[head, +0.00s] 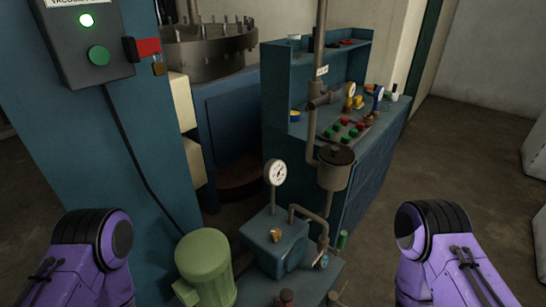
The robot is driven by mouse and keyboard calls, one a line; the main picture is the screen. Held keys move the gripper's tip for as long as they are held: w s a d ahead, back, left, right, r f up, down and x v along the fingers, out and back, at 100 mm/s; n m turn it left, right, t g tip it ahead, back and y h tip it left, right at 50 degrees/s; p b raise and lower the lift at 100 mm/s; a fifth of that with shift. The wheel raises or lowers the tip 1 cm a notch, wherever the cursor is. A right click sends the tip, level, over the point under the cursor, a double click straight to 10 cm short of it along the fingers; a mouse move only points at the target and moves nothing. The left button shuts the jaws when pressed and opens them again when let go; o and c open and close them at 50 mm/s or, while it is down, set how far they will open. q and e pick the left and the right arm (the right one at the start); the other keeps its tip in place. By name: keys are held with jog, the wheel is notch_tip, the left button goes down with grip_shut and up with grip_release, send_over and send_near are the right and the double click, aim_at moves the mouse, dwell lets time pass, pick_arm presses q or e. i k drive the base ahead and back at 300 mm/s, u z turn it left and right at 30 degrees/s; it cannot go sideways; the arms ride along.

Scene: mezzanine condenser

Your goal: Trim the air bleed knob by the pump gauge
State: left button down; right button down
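A round white-faced pump gauge (275,172) stands on a thin stem above a blue pump body (268,248) at the bottom middle. A small brass knob (276,235) sits on top of the pump body, below the gauge. A small blue-and-metal fitting (321,262) is on the pipe to its right. Which of these is the air bleed knob I cannot tell for sure. My purple arms show at the lower left and lower right, apart from the pump. Neither gripper's fingers are in view.
A green motor (205,268) stands left of the pump. A pipe with a grey pot (335,168) rises to its right. A blue bench (375,150) with several coloured buttons is behind. A control box (85,40) with a lit lamp is upper left. Open floor lies right.

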aim_at(275, 234)
jog(key=u, duration=2.55)
jog(key=k, duration=1)
jog(key=z, duration=1.1)
jog(key=i, duration=0.5)
